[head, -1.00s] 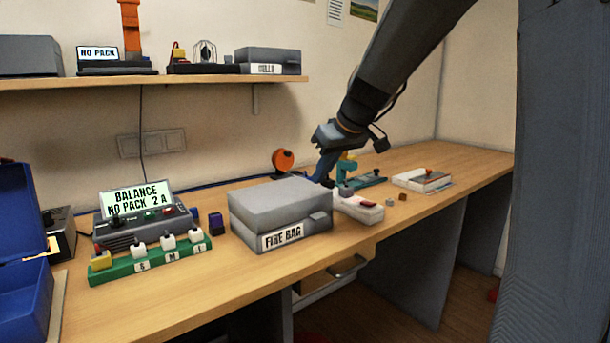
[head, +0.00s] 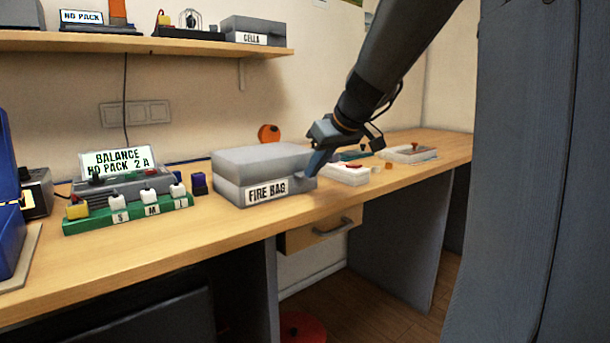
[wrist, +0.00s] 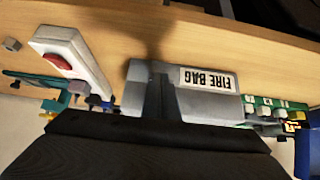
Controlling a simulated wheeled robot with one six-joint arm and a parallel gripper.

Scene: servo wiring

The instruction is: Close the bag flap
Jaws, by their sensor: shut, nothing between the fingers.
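The grey fire bag (head: 262,172) stands on the bench with its white "FIRE BAG" label facing front. Its top looks flat and appears to be down on the body, but I cannot tell whether the flap is fastened. My gripper (head: 314,168) is shut and empty, with its tips at the bag's right end, close to the small tab there. I cannot tell whether they touch it. In the wrist view the bag (wrist: 208,104) appears upside down, with my gripper's fingers (wrist: 158,92) in front of its left part.
Left of the bag are a dark blue block (head: 199,184), a green rack (head: 130,213) marked S, M, L and a balance charger (head: 118,165). A white box with a red button (head: 352,166) is right of it. A drawer (head: 320,232) hangs below the bench. The bench front is clear.

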